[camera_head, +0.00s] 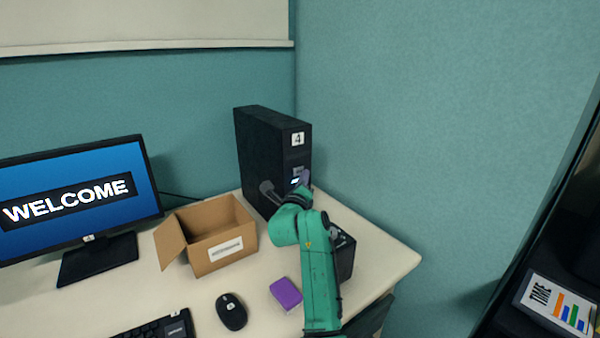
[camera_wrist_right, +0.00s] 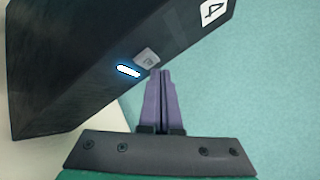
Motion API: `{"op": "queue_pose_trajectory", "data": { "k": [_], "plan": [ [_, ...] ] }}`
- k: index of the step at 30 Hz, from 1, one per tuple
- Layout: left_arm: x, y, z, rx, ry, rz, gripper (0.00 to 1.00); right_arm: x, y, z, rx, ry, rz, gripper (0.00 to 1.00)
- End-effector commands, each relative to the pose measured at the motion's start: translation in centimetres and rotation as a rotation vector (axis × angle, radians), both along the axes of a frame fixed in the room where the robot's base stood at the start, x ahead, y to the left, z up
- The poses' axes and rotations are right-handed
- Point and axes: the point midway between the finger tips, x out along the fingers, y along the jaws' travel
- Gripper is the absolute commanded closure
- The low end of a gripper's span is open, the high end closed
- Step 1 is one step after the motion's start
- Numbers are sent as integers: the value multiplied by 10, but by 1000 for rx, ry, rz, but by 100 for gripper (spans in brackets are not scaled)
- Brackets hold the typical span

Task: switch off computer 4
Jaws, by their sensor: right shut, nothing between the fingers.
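Computer 4 (camera_head: 262,150) is a black tower with a white "4" label, standing upright at the back right of the desk. It fills the upper left of the right wrist view (camera_wrist_right: 80,60). A lit white-blue strip (camera_wrist_right: 128,71) and a grey square button (camera_wrist_right: 146,58) show on its front. My right gripper (camera_head: 303,180) is at the tower's front. In the right wrist view its purple fingers (camera_wrist_right: 160,75) are shut and empty, with the tips close beside the button; I cannot tell whether they touch it. My left gripper is not in view.
A monitor (camera_head: 75,195) reading "WELCOME" stands on the left. An open cardboard box (camera_head: 222,250), a purple block (camera_head: 286,293), a mouse (camera_head: 231,311) and a keyboard (camera_head: 155,328) are on the desk. A dark object (camera_head: 344,256) stands behind my right arm. Walls close in behind the tower.

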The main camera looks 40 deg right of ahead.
Motion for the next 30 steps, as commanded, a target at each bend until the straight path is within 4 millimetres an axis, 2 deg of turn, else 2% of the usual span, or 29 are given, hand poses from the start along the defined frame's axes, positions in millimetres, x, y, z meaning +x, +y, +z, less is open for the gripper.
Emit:
{"op": "queue_pose_trajectory", "data": {
  "k": [30],
  "plan": [
    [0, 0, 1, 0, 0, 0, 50, 11, 0, 1, -1, 0, -1, 100]
  ]
}}
